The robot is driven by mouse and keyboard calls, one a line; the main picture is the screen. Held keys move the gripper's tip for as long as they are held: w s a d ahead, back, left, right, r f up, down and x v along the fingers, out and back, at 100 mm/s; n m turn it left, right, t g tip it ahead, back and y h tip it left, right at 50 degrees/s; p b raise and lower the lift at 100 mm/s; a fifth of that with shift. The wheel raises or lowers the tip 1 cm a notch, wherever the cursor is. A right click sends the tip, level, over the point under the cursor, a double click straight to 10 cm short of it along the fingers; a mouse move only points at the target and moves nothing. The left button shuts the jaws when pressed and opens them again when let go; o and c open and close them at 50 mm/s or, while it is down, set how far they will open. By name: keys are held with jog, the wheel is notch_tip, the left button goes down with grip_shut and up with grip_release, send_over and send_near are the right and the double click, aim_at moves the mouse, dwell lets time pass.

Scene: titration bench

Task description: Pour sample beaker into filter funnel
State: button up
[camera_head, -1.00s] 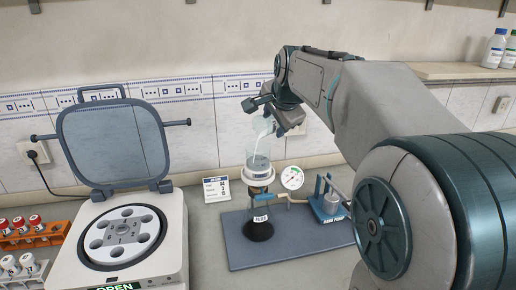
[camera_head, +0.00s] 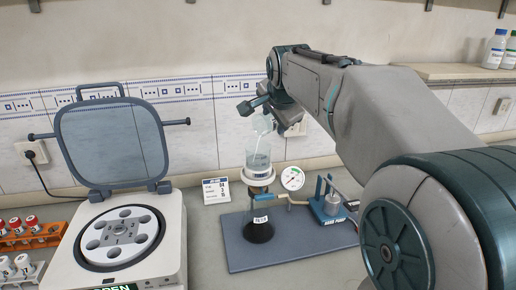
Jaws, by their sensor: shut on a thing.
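The sample beaker (camera_head: 262,124), small and clear, is tilted above the filter funnel. My gripper (camera_head: 268,110) is shut on it, though the fingertips are small and partly hidden by my wrist. A thin pale streak runs from the beaker down towards the funnel. The filter funnel (camera_head: 258,162) is a clear cylinder with a white collar and some pale liquid showing in it. It stands upright on a clear flask (camera_head: 262,212) with a dark bottom and a label.
A blue-grey mat (camera_head: 285,250) carries the flask, a pressure gauge (camera_head: 292,178) and a small blue pump (camera_head: 331,205). A centrifuge (camera_head: 122,240) with raised lid stands left, beside racks of capped tubes (camera_head: 30,226). A small sign (camera_head: 216,190) stands behind the flask. Bottles (camera_head: 497,48) stand on a shelf.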

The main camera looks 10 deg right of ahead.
aim_at(268, 113)
jog(key=shift+s+a+h+b, duration=0.2)
jog(key=shift+h+b, duration=0.2)
jog(key=shift+b, duration=0.6)
